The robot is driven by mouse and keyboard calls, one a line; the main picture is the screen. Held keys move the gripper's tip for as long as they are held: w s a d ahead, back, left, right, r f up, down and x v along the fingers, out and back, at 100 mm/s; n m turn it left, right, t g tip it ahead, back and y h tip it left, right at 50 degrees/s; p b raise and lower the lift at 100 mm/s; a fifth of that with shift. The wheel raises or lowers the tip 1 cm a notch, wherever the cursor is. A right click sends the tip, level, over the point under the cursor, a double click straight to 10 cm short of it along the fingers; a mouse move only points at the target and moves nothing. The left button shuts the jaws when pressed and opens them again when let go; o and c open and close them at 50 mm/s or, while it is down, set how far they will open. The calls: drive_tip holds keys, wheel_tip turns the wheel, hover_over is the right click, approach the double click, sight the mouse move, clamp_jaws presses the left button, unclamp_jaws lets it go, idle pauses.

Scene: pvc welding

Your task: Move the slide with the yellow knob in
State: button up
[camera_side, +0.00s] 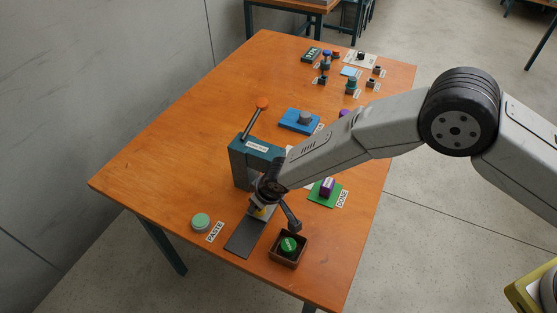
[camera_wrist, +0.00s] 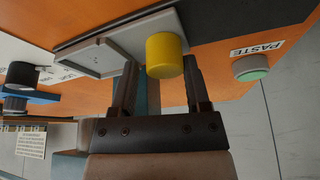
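The yellow knob (camera_wrist: 165,55) stands on a light grey slide (camera_wrist: 88,58) with a shallow recessed tray. In the side view, the knob (camera_side: 260,213) is small and partly hidden by my gripper, on the slide at the foot of the teal press (camera_side: 245,158). A dark strip (camera_side: 244,239) runs from the slide towards the table's near edge. My gripper (camera_wrist: 160,68) has its two fingers apart, one on each side of the knob. A gap shows between the left finger and the knob; the right finger is very close to it, and contact is unclear.
The press has a lever with an orange ball (camera_side: 262,103). A purple block (camera_side: 327,187) sits on a green pad. The table's left part is clear.

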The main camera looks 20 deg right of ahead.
drive_tip(key=v, duration=0.7)
idle(0.3)
drive_tip(key=shift+d+r, duration=0.1)
drive_tip(key=shift+d, duration=0.1)
drive_tip(key=s+d+r+m+h, duration=0.1)
drive_tip(key=d+r, duration=0.4)
drive_tip(key=d, duration=0.5)
drive_tip(key=s+d+r+m+h, duration=0.15)
drive_tip(key=d+r, duration=0.35)
drive_tip(key=d, duration=0.6)
drive_tip(key=s+d+r+m+g, duration=0.1)
drive_tip(key=s+d+r+m, duration=0.2)
drive_tip(key=s+d, duration=1.1)
drive_tip(key=shift+r, duration=0.4)
drive_tip(key=shift+m, duration=0.25)
